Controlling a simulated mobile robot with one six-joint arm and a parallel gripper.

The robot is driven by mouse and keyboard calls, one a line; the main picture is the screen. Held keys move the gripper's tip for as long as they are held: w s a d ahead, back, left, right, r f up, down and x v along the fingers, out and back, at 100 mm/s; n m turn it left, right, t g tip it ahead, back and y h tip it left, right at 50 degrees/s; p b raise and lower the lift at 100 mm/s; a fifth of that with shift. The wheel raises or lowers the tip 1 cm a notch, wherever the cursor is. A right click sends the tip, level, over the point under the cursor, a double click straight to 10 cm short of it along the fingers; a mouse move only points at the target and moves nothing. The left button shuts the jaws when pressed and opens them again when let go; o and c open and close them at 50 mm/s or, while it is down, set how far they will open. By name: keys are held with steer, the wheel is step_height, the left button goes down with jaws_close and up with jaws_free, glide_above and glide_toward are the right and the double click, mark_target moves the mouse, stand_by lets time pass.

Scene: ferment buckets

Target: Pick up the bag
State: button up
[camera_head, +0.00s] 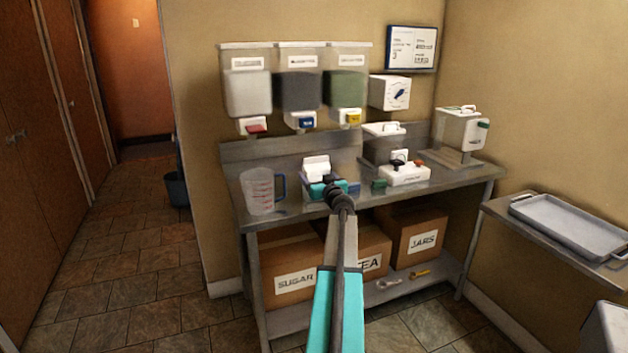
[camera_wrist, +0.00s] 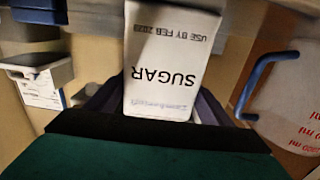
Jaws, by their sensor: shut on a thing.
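The bag (camera_head: 316,168) is a small white block-shaped packet at the front of the steel counter, above my gripper (camera_head: 328,188) in the head view. In the wrist view the bag (camera_wrist: 165,65) reads SUGAR and USE BY, with its print upside down. It sits between the dark fingers of my gripper (camera_wrist: 158,112), which is shut on it. The fingers cover the bag's lower sides. I cannot tell whether the bag is clear of the counter.
A clear measuring jug (camera_head: 260,190) with a blue handle stands close to the left. A white device (camera_head: 404,174) stands to the right on the steel counter (camera_head: 450,184). Dispensers (camera_head: 247,92) hang above. The floor (camera_head: 130,265) at left is free.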

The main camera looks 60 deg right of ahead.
steer(key=shift+r, duration=1.5)
steer(key=w+a+r+b+v, duration=0.1)
steer(key=v, duration=0.7)
steer(key=a+r+b+v, duration=0.1)
steer(key=b+v, duration=0.1)
steer(key=v, duration=0.5)
steer(key=shift+a, duration=0.35)
steer(key=shift+w, duration=0.1)
